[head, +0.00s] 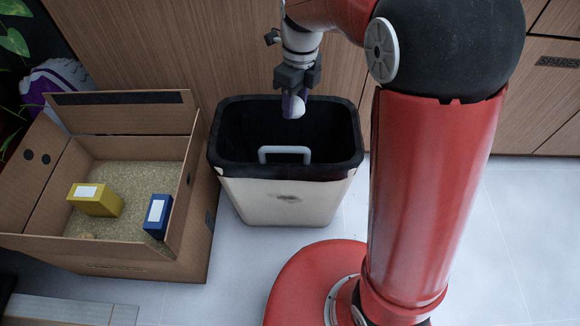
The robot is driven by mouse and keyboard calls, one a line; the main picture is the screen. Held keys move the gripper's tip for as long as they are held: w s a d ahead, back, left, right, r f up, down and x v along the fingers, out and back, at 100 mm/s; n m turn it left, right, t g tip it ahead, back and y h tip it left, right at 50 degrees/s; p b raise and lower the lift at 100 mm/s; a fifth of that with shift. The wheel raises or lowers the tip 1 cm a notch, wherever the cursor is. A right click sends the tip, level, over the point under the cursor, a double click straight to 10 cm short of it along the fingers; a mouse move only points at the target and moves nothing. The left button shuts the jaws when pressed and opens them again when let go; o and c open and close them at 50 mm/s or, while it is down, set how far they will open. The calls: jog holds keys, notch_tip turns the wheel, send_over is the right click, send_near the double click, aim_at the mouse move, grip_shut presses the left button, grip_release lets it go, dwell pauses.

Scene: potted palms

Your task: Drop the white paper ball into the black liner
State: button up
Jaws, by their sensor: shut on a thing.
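The white paper ball (293,107) is held between the fingers of my gripper (296,100), which points down and is shut on it. Part of the ball is hidden by the fingers. In the head view the ball shows against the dark inside of the bin, over its back half. The black liner (236,135) lines the open bin (284,199), which is off-white outside, and folds over its rim. A pale handle (285,149) shows at the near side of the liner. How high the ball is above the rim is hard to tell.
An open cardboard box (110,268) stands left of the bin, with a yellow box (96,200) and a blue box (157,215) inside. Wooden cabinets (150,50) stand behind. My red base and column take up the right. Some grey floor (235,265) is clear in front.

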jog(key=shift+f, duration=0.45)
jog(key=o, duration=1)
jog(key=shift+o, duration=0.2)
jog(key=shift+r, duration=0.1)
jog(key=r, duration=0.2)
jog(key=r+p, duration=0.1)
jog(key=r, duration=0.4)
jog(key=shift+w+d+r+p, duration=0.2)
jog(key=shift+w+r+p, duration=0.1)
jog(key=shift+w+r, duration=0.05)
